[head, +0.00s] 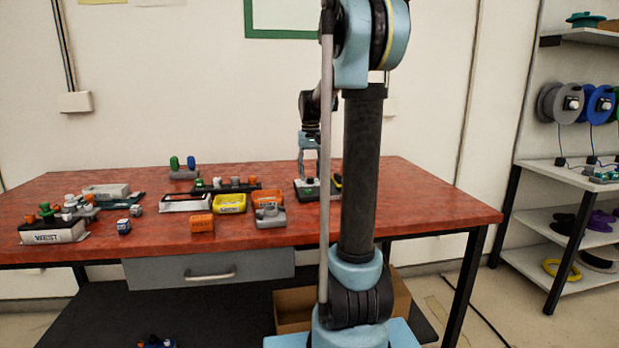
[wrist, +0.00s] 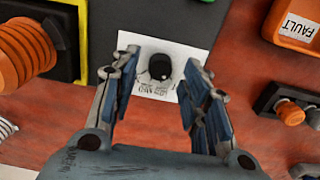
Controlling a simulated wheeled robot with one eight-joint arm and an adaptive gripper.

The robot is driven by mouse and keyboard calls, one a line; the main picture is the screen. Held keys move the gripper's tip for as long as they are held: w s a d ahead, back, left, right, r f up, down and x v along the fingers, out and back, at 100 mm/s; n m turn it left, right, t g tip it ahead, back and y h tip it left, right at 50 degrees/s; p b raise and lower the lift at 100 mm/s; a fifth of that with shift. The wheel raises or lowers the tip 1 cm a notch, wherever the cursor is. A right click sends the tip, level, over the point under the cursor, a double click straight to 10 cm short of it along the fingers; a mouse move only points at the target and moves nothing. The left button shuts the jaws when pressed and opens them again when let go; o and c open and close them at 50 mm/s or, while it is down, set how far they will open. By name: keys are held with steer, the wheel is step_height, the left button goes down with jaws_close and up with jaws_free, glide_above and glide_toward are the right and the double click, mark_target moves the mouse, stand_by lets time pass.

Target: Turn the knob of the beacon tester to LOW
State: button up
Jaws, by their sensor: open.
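The beacon tester shows in the wrist view as a dark grey box (wrist: 112,22) with a white label plate (wrist: 148,88). Its round black knob (wrist: 159,66) has a small white mark on its lower edge. The label's print is upside down and too blurred to read fully, so I cannot tell the setting. My gripper (wrist: 161,62) is open, with one finger on each side of the knob and no visible contact. In the head view my gripper (head: 308,158) points down above the tester (head: 306,190), near the table's back right.
An orange FAULT block (wrist: 298,24) lies at upper right in the wrist view, and an orange ribbed part (wrist: 24,52) at left. Yellow (head: 230,204) and orange bins stand left of the tester on the red table (head: 420,205). The table's right end is clear.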

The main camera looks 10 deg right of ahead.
steer(key=shift+f, duration=0.65)
jaws_close()
steer(key=shift+m, duration=2.9)
